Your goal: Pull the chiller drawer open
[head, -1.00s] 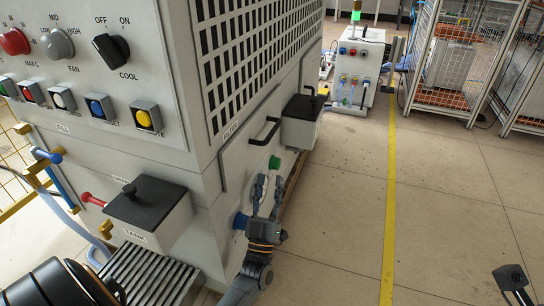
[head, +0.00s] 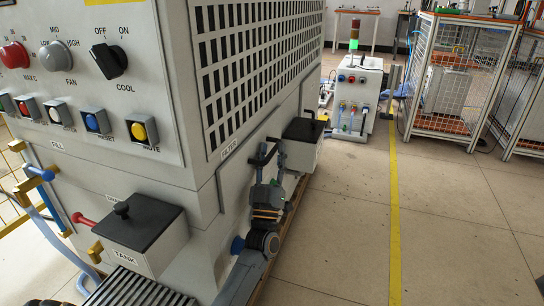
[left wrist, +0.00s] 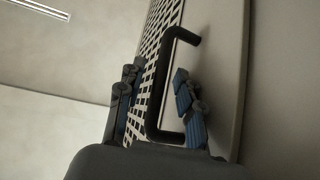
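The chiller is the big grey cabinet on the left in the head view. Its front panel labelled FILTER (head: 238,170) carries a black bar handle (head: 270,146). My left gripper (head: 268,170) is at this handle and partly covers it. In the left wrist view the handle (left wrist: 157,88) runs between the two spread fingers of my left gripper (left wrist: 156,108), with a visible gap to each finger. The left gripper is open, and the panel looks flush with the cabinet. My right gripper does not show clearly.
A black-lidded box (head: 302,134) sticks out of the cabinet just beyond the handle. The TANK box (head: 135,228) sticks out nearer to me. Open floor with a yellow line (head: 394,215) lies to the right. A cart (head: 357,90) and wire cages (head: 450,75) stand farther back.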

